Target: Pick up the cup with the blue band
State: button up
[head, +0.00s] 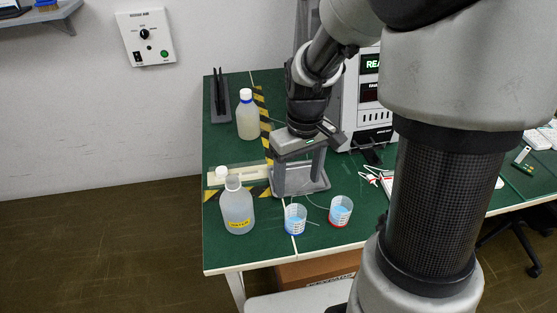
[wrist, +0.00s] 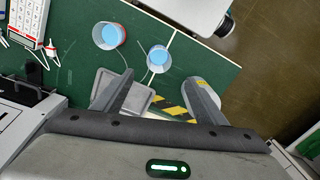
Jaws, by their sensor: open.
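The cup with the blue band (head: 295,219) stands upright near the front edge of the green table, with light blue liquid inside. It also shows in the wrist view (wrist: 158,59), just beyond the fingertips and roughly centred between them. A similar cup with a red band (head: 341,211) stands to its right, and at upper left in the wrist view (wrist: 108,36). My gripper (head: 299,182) is open and empty, fingers pointing down, behind the blue-banded cup in the head view. The fingers also show in the wrist view (wrist: 158,78). Neither cup lies between them.
A water bottle (head: 238,208) stands left of the cups; another bottle (head: 247,115) stands farther back. A grey tray (head: 318,184) lies by my fingers. A white instrument (head: 376,130) stands behind at right. Loose wires lie near the cups.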

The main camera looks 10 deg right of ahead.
jog(key=b, duration=0.2)
send_near(295, 209)
jog(key=f, duration=0.2)
jog(key=s+f, duration=0.1)
jog(key=f, duration=0.1)
jog(key=s+a+f, duration=0.1)
jog(key=f, duration=0.1)
jog(key=shift+s+f, duration=0.1)
jog(key=shift+s, duration=0.15)
jog(key=f, duration=0.1)
jog(key=f+b, duration=0.1)
jog(key=f, duration=0.3)
jog(key=shift+s+d+f+b, duration=0.1)
jog(key=shift+s+d+b, duration=0.15)
jog(key=shift+b, duration=0.1)
